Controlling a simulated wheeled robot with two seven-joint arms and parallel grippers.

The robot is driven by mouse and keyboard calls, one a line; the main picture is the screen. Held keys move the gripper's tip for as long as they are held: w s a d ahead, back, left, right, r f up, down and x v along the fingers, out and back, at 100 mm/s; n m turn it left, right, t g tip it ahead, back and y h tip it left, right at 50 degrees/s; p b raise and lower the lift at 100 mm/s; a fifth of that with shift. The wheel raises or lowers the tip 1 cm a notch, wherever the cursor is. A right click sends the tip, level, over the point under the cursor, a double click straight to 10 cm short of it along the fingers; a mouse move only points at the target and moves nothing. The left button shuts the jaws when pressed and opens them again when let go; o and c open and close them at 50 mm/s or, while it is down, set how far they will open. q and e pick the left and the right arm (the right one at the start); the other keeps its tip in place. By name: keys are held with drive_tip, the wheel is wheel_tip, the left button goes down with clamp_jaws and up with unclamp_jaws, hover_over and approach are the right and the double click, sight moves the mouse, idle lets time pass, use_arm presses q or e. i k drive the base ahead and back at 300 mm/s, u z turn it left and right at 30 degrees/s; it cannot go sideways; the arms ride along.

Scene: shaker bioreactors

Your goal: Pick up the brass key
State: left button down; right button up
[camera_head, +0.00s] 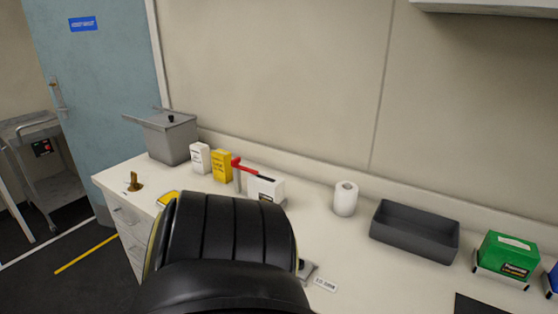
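A small brass-brown piece (135,181) stands upright on a darker foot near the left end of the white counter. It may be the brass key, but it is too small to make out a key's shape. A small label lies beside it. No gripper shows in the head view. A large black ribbed part, likely one of my arm links, fills the lower middle and hides part of the counter.
On the counter (330,237) stand a grey lidded bin (170,140), white (200,158) and yellow (222,166) cartons, a red-handled item (243,165), a paper roll (345,199), a dark tray (414,231) and a green box (507,255). A blue door (100,75) is left.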

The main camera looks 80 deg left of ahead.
sight(134, 176)
drive_tip(key=u, duration=3.7)
